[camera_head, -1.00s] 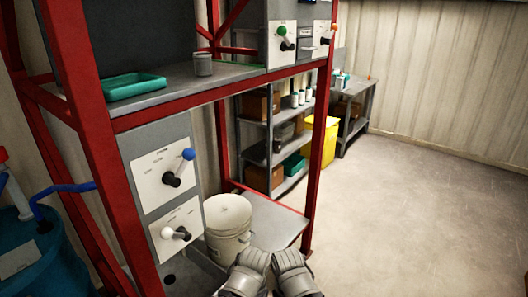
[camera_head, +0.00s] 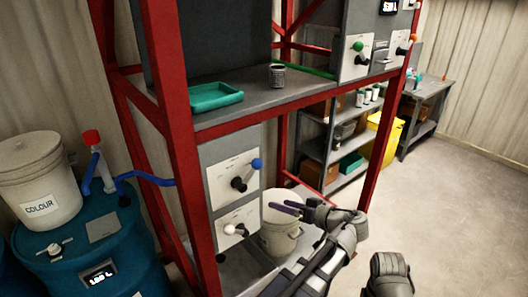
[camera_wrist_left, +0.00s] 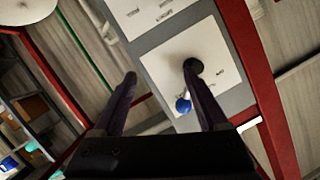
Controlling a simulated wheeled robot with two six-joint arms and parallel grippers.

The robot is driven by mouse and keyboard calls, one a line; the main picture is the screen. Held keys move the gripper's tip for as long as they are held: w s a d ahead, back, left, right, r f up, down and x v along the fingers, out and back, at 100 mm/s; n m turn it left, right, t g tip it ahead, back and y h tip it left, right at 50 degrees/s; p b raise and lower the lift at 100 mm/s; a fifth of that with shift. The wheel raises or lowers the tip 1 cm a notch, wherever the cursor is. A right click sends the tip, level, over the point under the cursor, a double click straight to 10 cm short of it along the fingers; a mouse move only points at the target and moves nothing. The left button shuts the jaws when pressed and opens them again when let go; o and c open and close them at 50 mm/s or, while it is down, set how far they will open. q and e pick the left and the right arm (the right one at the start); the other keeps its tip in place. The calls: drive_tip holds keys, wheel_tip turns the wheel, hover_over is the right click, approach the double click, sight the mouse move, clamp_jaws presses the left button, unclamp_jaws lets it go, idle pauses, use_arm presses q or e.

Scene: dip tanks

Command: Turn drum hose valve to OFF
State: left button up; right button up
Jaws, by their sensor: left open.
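A lever with a blue ball (camera_head: 257,164) sits on the upper white plate (camera_head: 222,180) of the lower grey panel. Its arm points right and slightly up from a black hub. In the left wrist view the blue ball (camera_wrist_left: 183,105) shows between the fingers, nearer the right one. My left gripper (camera_head: 286,208) is open and empty, right of the panel and in front of the pale bucket. A blue hose (camera_head: 145,177) runs from a red-topped fitting (camera_head: 92,140) on the blue drum (camera_head: 60,262) towards the panel. The plates' lettering is too small to read.
A white-balled lever (camera_head: 230,229) sits just below the blue one. Red frame posts (camera_head: 178,130) flank the panel. The pale bucket (camera_head: 280,235) stands close on its right. A teal tray (camera_head: 214,96) and a grey cup (camera_head: 277,75) stand on the shelf above.

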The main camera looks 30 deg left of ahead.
sight(249, 173)
use_arm(q)
wheel_tip(249, 173, up, 9)
drive_tip(key=w+a+n+y+p, duration=0.1)
drive_tip(key=w+a+n+y, duration=0.1)
drive_tip(key=n+y, duration=0.1)
drive_tip(key=w+a, duration=0.1)
drive_tip(key=a, duration=0.6)
drive_tip(key=shift+w+f, duration=0.15)
drive_tip(key=shift+f, duration=0.05)
drive_tip(key=shift+a, duration=0.1)
clamp_jaws()
idle(1.0)
